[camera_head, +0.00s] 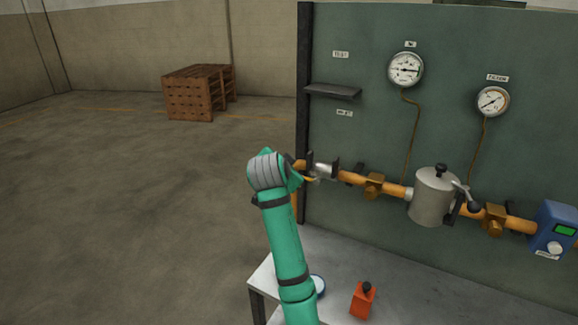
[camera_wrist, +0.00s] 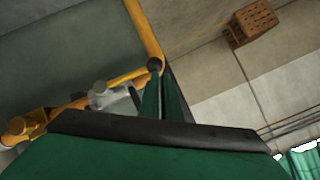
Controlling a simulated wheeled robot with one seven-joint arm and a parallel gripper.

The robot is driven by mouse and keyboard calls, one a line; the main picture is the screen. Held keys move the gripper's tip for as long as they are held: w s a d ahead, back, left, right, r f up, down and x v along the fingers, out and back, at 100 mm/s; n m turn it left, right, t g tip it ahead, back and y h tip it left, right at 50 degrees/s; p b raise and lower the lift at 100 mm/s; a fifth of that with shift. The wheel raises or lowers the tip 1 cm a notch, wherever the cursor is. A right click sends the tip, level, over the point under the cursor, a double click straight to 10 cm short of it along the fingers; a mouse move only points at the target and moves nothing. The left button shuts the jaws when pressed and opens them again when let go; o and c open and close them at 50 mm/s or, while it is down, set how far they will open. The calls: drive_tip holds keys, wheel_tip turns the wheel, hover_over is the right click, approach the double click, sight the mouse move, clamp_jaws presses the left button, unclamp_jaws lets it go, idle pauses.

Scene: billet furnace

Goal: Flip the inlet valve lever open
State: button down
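The orange pipe (camera_head: 390,188) runs along the green panel. A pale grey fitting (camera_head: 323,171), which looks like the inlet valve, sits near its left end. It also shows in the wrist view (camera_wrist: 98,94), on the yellow-orange pipe (camera_wrist: 75,106). My gripper (camera_head: 318,176) is at this fitting, close to the panel's left edge. In the wrist view, narrow dark green finger parts (camera_wrist: 160,100) reach toward a dark round end (camera_wrist: 155,65) beside the pipe bend. The lever is partly hidden and hard to separate from my gripper. I cannot tell whether the fingers touch it or how far apart they are.
A grey filter canister (camera_head: 432,197) with a side handle stands on the pipe to the right. Gauges (camera_head: 405,69) hang above, and a blue meter (camera_head: 554,229) is at far right. A small shelf (camera_head: 333,91) juts out. A red block (camera_head: 363,300) lies on the bench.

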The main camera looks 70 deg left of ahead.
drive_tip(key=shift+s+a+f, duration=0.15)
drive_tip(key=shift+f, duration=0.15)
idle(0.4)
drive_tip(key=s+d+r, duration=0.5)
drive_tip(key=d+r, duration=0.2)
drive_tip(key=r, duration=0.3)
drive_tip(key=shift+s+d, duration=0.2)
drive_tip(key=shift+s, duration=0.1)
idle(0.3)
